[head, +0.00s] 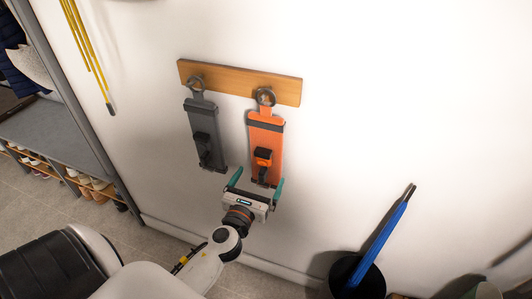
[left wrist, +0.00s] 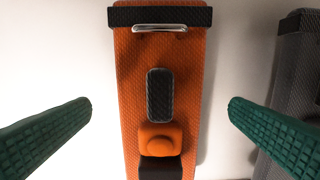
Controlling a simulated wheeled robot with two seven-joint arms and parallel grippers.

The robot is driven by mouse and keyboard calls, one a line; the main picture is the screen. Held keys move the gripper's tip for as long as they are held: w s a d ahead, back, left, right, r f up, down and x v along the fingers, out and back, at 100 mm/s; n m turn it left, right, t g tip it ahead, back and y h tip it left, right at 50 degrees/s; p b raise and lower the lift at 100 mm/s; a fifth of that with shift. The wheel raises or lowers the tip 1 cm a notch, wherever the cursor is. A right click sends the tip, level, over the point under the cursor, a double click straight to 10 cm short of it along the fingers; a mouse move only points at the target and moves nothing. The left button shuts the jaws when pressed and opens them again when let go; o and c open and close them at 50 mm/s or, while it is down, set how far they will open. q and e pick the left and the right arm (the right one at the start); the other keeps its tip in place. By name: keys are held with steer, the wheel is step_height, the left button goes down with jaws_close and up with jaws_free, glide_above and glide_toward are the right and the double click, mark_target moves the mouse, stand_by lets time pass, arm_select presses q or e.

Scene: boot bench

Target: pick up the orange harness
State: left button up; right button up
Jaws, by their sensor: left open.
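The orange harness (head: 264,142) hangs from a ring hook on a wooden board (head: 236,81) on the white wall. It has dark straps and an orange buckle piece. My left gripper (head: 256,183) is at its lower end, with green fingers spread open on either side. In the left wrist view the harness (left wrist: 131,85) stands upright between the two green fingertips of the left gripper (left wrist: 160,108), with a gap on each side. A grey harness (head: 202,138) hangs to its left on the same board; its edge shows in the left wrist view (left wrist: 296,90). My right gripper is not in view.
A grey bench with shoes (head: 70,165) below stands at the left. A blue umbrella (head: 385,237) stands in a black bin (head: 357,280) at lower right. The wall right of the board is clear.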

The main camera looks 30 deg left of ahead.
mark_target(265, 170)
arm_select(q)
steer(key=x, duration=0.4)
steer(key=shift+w+f+p, duration=0.15)
steer(key=shift+w+p, duration=0.15)
steer(key=shift+w, duration=0.1)
steer(key=c, duration=0.9)
steer(key=shift+c, duration=0.9)
